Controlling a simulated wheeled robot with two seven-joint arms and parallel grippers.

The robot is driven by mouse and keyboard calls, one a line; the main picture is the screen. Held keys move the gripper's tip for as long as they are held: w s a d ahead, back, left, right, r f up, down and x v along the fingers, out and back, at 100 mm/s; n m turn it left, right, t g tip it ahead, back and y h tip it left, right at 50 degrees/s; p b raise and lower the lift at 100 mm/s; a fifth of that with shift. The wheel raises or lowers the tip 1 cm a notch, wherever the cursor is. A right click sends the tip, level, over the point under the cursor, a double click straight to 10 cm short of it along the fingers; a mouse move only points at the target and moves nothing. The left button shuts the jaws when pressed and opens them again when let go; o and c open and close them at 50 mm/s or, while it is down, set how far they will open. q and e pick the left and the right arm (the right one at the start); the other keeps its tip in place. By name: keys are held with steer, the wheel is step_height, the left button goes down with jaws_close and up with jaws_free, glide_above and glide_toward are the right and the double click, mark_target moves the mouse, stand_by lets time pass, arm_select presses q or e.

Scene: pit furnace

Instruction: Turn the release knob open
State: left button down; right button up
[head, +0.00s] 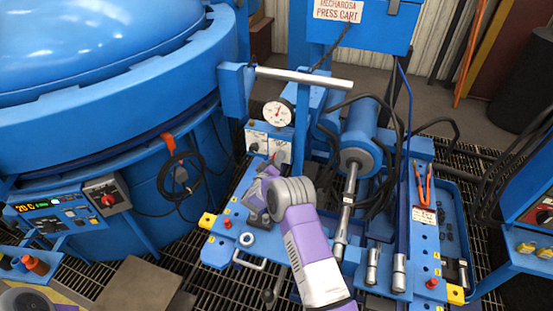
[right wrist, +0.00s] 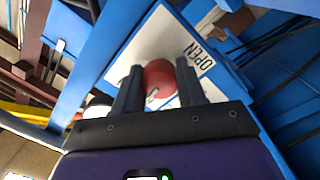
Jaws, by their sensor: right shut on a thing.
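The red release knob (right wrist: 159,76) sits on a white plate (right wrist: 160,40) marked OPEN in the right wrist view. My right gripper (right wrist: 158,82) has one finger on each side of the knob and is shut on it. A small pale pointer mark shows on the knob's front. In the head view my right gripper (head: 274,163) reaches up to the white plates (head: 280,146) on the blue press cart, and it hides the knob there. My left gripper is not in view; only a bit of my left arm shows at the bottom left.
A round dial gauge (head: 277,114) stands just above the plates. The big blue furnace (head: 110,110) is on the left, with a control panel (head: 60,212). A blue cylinder with a steel rod (head: 349,200) lies right of my right arm. Orange-handled pliers (head: 423,185) are farther right.

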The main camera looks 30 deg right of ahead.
steer(key=n+p, duration=0.1)
steer(key=n, duration=0.2)
steer(key=shift+r+n, duration=0.1)
steer(key=shift+n, duration=0.2)
steer(key=n, duration=0.4)
steer(key=shift+n, duration=0.4)
steer(key=n+t, duration=0.1)
steer(key=n, duration=0.4)
steer(key=shift+n, duration=0.3)
steer(key=n, duration=0.5)
steer(key=shift+n, duration=0.3)
steer(key=o, duration=1)
steer(key=shift+o, duration=0.2)
steer(key=shift+s, duration=0.1)
